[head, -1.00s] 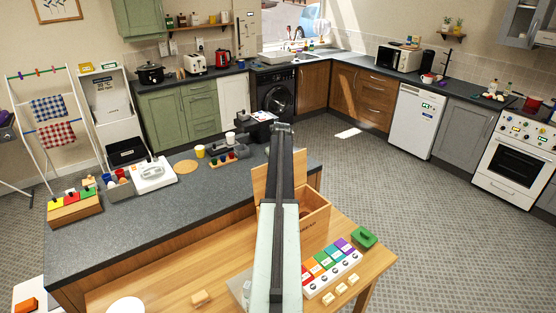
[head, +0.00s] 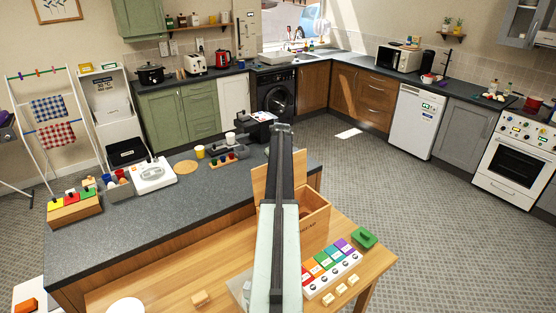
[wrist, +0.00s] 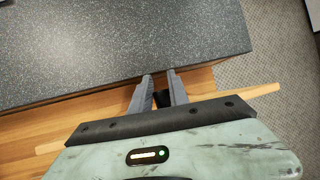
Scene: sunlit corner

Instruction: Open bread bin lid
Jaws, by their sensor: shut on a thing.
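The wooden bread bin (head: 316,222) stands on the wooden table, partly hidden behind my arm in the head view. Its lid (head: 260,184) is raised and stands roughly upright at the back, so part of the bin's inside shows right of my arm. In the wrist view the lid (wrist: 262,91) appears as a thin wooden edge running across under my gripper. My gripper (wrist: 161,77) is shut on a small dark part (wrist: 161,99) at the lid, which looks like its handle. In the head view my arm hides the fingers.
A dark worktop (head: 130,232) lies just beyond the table. A white plate (head: 126,310) and a small wooden block (head: 200,299) lie to the left. Floor is clear at right.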

